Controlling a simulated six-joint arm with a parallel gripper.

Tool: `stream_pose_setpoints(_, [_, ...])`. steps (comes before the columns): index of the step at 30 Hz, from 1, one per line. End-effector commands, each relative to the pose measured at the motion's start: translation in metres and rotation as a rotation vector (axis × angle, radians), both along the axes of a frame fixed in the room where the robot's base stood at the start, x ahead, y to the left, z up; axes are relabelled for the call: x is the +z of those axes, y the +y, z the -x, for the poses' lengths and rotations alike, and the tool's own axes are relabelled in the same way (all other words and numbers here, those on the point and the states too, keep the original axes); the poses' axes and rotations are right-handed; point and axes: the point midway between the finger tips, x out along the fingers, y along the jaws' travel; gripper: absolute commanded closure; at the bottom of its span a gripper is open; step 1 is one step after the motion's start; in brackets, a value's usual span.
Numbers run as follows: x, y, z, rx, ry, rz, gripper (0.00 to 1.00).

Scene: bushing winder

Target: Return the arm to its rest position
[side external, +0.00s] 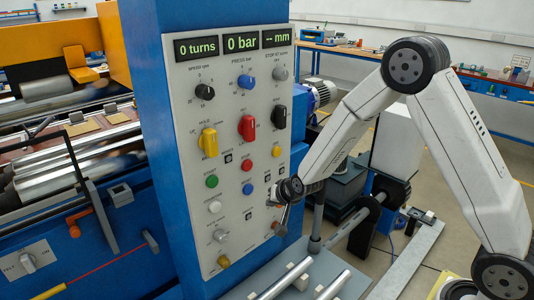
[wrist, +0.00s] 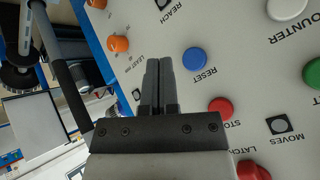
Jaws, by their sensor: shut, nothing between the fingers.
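My gripper (side external: 283,222) is at the lower right of the control panel (side external: 232,130) in the side external view, its fingers small and pointing down. In the wrist view my gripper (wrist: 158,64) has its two dark fingers together with nothing between them. A red button (wrist: 220,108) lies lower right. I cannot tell whether the fingertips touch the panel.
The panel displays (side external: 242,44) read 0 turns, 0 bar and -- mm. Several knobs and buttons stick out of the panel. The winder's rollers (side external: 75,168) are at left. A shaft (side external: 370,212) and metal rails (side external: 333,285) lie below my arm. A workbench (side external: 335,48) stands behind.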

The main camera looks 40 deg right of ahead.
Motion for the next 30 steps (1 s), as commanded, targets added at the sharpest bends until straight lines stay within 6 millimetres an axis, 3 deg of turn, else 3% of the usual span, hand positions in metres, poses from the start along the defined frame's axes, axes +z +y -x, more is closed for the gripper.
stream_pose_setpoints(8, [0.025,0.010,0.055,0.165,0.140,0.082,1.00])
stream_pose_setpoints(21, [0.054,0.018,0.180,0.504,0.411,0.224,1.00])
stream_pose_setpoints(25, [0.057,0.019,0.207,0.575,0.466,0.248,1.00])
stream_pose_setpoints(30, [0.058,0.018,0.224,0.621,0.500,0.263,1.00])
